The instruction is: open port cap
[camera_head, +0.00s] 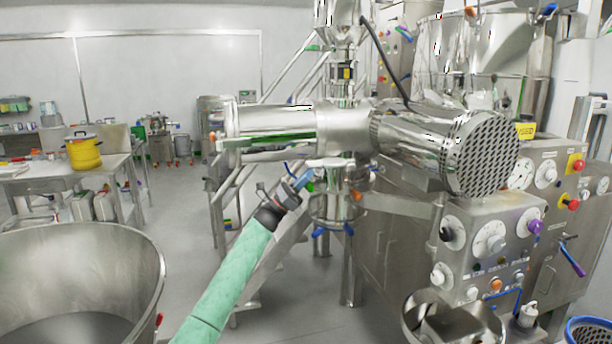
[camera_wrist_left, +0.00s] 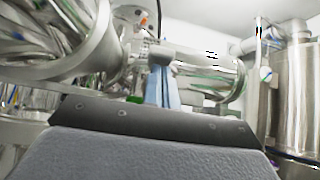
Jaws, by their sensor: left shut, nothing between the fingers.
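My left gripper (camera_head: 303,178) is at the end of a green-sleeved arm, with its blue fingers shut and empty. It is in front of the steel machine, just below the horizontal steel cylinder (camera_head: 275,128) and left of a short vertical outlet (camera_head: 337,207) with blue handles. The fingers also show in the left wrist view (camera_wrist_left: 162,88), pointing toward the machine. The cylinder has a flanged left end (camera_head: 229,132); a perforated round cover (camera_head: 484,152) is on the right. I cannot tell for sure which part is the port cap. My right gripper is out of view.
A large open steel bowl (camera_head: 150,262) fills the lower left. A control cabinet (camera_head: 500,222) with knobs stands at the right. A yellow pot (camera_head: 84,155) is on a table at the back left. The floor between is partly clear.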

